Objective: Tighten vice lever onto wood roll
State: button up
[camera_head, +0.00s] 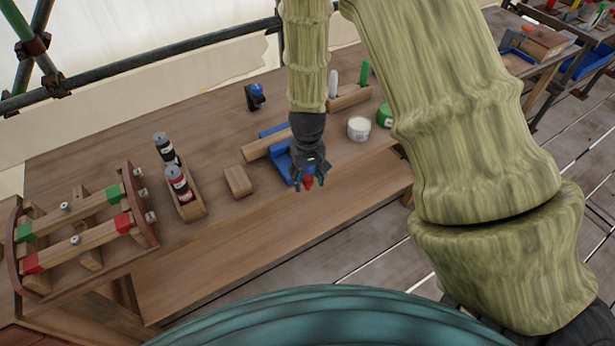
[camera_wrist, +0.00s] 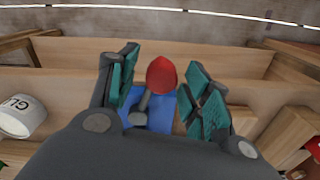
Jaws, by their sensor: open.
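The blue vice (camera_head: 277,133) stands on the workbench with the wood roll (camera_head: 258,147) lying in it and sticking out to the left. My gripper (camera_head: 309,180) is over the front of the vice and hides part of it. The vice lever's red knob (camera_wrist: 161,75) shows in the wrist view between my two open fingers (camera_wrist: 160,92), with a gap on each side. A grey lever stem (camera_wrist: 141,106) runs from the knob toward the blue vice body (camera_wrist: 158,112). In the head view the red knob (camera_head: 308,182) is just below my fingertips.
A small wooden block (camera_head: 238,181) lies left of the vice. A wooden holder with bottles (camera_head: 190,207) stands further left, beside a rack with red and green ends (camera_head: 75,232). A white pot (camera_head: 359,128) and a green tape roll (camera_head: 385,115) stand to the right. The bench front is clear.

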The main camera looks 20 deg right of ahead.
notch_tip(320, 180, up, 12)
dwell(0.6)
jog(key=shift+a+f, duration=0.1)
jog(key=shift+f, duration=0.05)
dwell(0.4)
